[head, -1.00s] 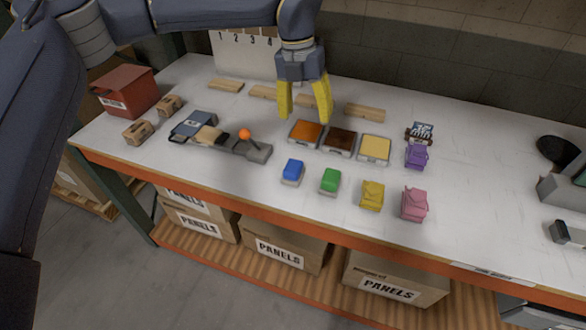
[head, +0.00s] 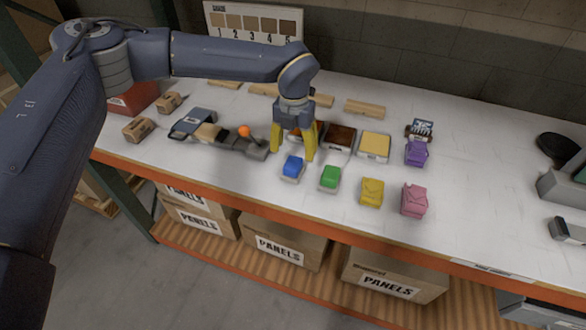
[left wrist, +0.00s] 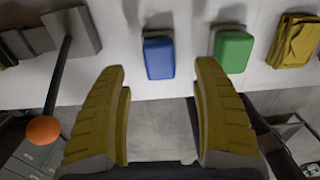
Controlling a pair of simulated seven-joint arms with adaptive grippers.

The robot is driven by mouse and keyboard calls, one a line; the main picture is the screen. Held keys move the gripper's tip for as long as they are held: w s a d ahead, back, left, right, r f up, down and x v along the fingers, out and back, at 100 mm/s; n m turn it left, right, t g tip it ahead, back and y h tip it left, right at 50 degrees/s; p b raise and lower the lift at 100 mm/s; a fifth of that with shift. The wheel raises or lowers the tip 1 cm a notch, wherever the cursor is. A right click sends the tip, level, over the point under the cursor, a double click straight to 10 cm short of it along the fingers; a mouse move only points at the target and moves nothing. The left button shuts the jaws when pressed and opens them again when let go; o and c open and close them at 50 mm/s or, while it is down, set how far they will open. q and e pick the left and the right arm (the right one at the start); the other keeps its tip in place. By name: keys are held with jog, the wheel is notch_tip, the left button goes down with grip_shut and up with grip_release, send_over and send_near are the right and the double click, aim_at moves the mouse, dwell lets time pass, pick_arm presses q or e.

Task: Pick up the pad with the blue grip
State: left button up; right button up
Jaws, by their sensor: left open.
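The pad with the blue grip (head: 292,167) stands on the white bench near its front edge, left of the pad with the green grip (head: 330,178). In the left wrist view the blue grip (left wrist: 159,58) shows beyond the fingertips, between their lines, with the green grip (left wrist: 233,51) to its right. My left gripper (head: 294,154) has yellow fingers, spread and empty. In the head view it hangs just behind the blue pad; its height above the bench is hard to tell. My right gripper is not in view.
Yellow (head: 372,191), pink (head: 414,200) and purple (head: 417,153) pads stand to the right. Behind are trays, one with yellow colorant (head: 375,146). A grey device with an orange ball (head: 245,132) lies close on the left. The bench's far right middle is clear.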

aim_at(293, 162)
pick_arm(q)
jog(key=shift+s+a+f, duration=0.1)
jog(key=shift+s+f, duration=0.05)
jog(key=shift+f, duration=2.75)
jog(key=shift+o, duration=0.2)
jog(key=c, duration=1.3)
